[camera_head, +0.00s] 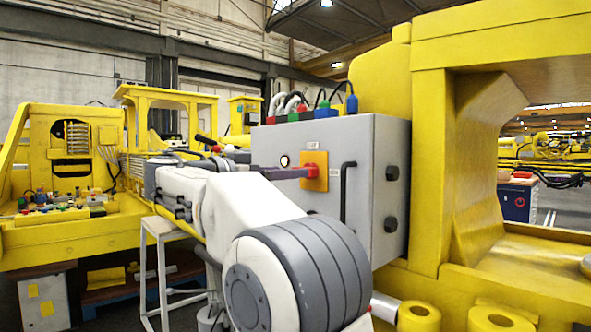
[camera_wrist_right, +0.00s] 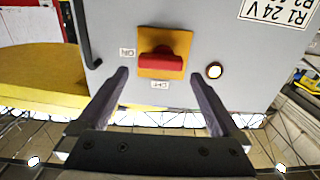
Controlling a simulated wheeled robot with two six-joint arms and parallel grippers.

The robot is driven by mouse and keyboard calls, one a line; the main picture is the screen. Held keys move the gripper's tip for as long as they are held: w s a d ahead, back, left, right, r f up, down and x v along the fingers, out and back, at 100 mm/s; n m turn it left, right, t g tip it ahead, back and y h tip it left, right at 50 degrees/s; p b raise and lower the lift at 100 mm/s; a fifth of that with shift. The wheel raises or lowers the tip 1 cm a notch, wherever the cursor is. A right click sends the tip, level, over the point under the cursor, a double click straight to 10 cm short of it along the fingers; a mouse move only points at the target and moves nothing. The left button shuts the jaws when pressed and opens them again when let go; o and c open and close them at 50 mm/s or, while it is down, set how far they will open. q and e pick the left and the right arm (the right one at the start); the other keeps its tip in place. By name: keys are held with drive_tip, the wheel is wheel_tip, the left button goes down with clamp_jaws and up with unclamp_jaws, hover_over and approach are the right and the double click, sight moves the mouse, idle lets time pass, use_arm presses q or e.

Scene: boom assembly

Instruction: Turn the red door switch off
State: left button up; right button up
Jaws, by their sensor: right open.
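The red door switch (camera_head: 308,170) sits on an orange square plate (camera_head: 316,184) on the front of a grey cabinet. It also shows in the right wrist view (camera_wrist_right: 161,63), upside down, its handle lying horizontal in line with the ON label (camera_wrist_right: 128,52). The OFF label (camera_wrist_right: 159,85) is on another side of the plate, above it in the head view. My right gripper (camera_wrist_right: 158,74) is open and empty, its fingers pointing at the panel, one tip either side of the plate. In the head view a dark finger reaches the switch; contact is unclear. My left gripper is not in view.
The grey cabinet (camera_head: 380,150) has a lit white lamp (camera_wrist_right: 214,71) beside the switch and a black door handle (camera_head: 347,195). Coloured plugs with cables (camera_head: 325,110) stand on top. A yellow machine frame (camera_head: 430,170) adjoins it on the right.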

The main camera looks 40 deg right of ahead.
drive_tip(key=shift+w+d+p, duration=0.15)
drive_tip(key=shift+d+p, duration=0.2)
drive_tip(key=shift+d, duration=1.7)
drive_tip(key=c, duration=1.1)
drive_tip(key=shift+c, duration=0.2)
drive_tip(key=shift+n, duration=0.3)
drive_tip(key=n, duration=0.5)
drive_tip(key=n+p, duration=0.1)
drive_tip(key=n, duration=0.5)
drive_tip(key=n+p, duration=0.1)
drive_tip(key=n, duration=0.5)
drive_tip(key=shift+w+r, duration=0.15)
drive_tip(key=shift+w, duration=0.2)
drive_tip(key=shift+n, duration=0.4)
